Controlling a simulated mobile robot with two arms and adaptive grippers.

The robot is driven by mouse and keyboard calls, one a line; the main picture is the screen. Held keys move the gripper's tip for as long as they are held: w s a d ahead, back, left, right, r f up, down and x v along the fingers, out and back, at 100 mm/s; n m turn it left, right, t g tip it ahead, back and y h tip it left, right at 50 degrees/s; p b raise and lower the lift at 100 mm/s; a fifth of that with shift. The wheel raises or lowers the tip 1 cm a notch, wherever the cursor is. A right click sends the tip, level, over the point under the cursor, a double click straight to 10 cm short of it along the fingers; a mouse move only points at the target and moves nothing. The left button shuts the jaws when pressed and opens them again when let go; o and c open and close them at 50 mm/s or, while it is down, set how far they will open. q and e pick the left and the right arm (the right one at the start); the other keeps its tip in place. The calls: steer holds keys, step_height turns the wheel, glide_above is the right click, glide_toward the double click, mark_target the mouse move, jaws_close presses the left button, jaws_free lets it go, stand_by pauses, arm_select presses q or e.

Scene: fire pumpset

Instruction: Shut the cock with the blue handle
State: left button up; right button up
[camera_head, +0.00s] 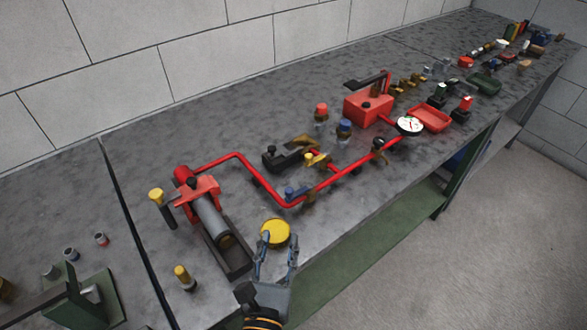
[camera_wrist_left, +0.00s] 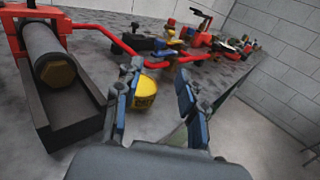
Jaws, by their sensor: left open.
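The cock with the blue handle (camera_head: 294,191) sits on the red pipe (camera_head: 325,184), near the pipe's front bend. A small blue part shows in the wrist view (camera_wrist_left: 164,53), probably the same handle. My left gripper (camera_head: 275,250) is open at the bench's front edge, to the lower left of the blue handle and apart from it. Its two fingers also show in the wrist view (camera_wrist_left: 155,90), with nothing held between them. My right gripper is not in view.
A round yellow object (camera_head: 275,232) stands just beyond my left fingertips. A red clamp with a grey cylinder (camera_head: 212,218) stands to the left. A yellow-handled part (camera_head: 316,159), a black part (camera_head: 285,158) and a gauge (camera_head: 410,125) lie farther back.

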mark_target(289, 194)
arm_select(q)
steer(key=shift+w+d, duration=0.1)
steer(key=shift+w, duration=0.75)
steer(key=shift+w+d+r+p, duration=0.1)
steer(key=shift+w+r+p, duration=0.05)
steer(key=shift+w+p, duration=0.25)
steer(key=shift+w+d+r+p, duration=0.15)
steer(key=shift+w+p, duration=0.1)
steer(key=shift+w, duration=0.25)
steer(key=w, duration=0.3)
steer(key=shift+w+d+p, duration=0.2)
steer(key=shift+w+p, duration=0.1)
steer(key=shift+p, duration=0.1)
steer(key=w, duration=0.3)
steer(key=w+d, duration=0.1)
steer(key=w, duration=0.1)
steer(key=shift+w+f+p, duration=0.2)
steer(key=shift+w+p, duration=0.15)
steer(key=shift+w, duration=0.5)
steer(key=c, duration=0.5)
jaws_close()
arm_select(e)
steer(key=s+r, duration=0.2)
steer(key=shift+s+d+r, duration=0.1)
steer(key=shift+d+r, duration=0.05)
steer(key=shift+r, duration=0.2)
arm_select(q)
steer(key=shift+w, duration=0.1)
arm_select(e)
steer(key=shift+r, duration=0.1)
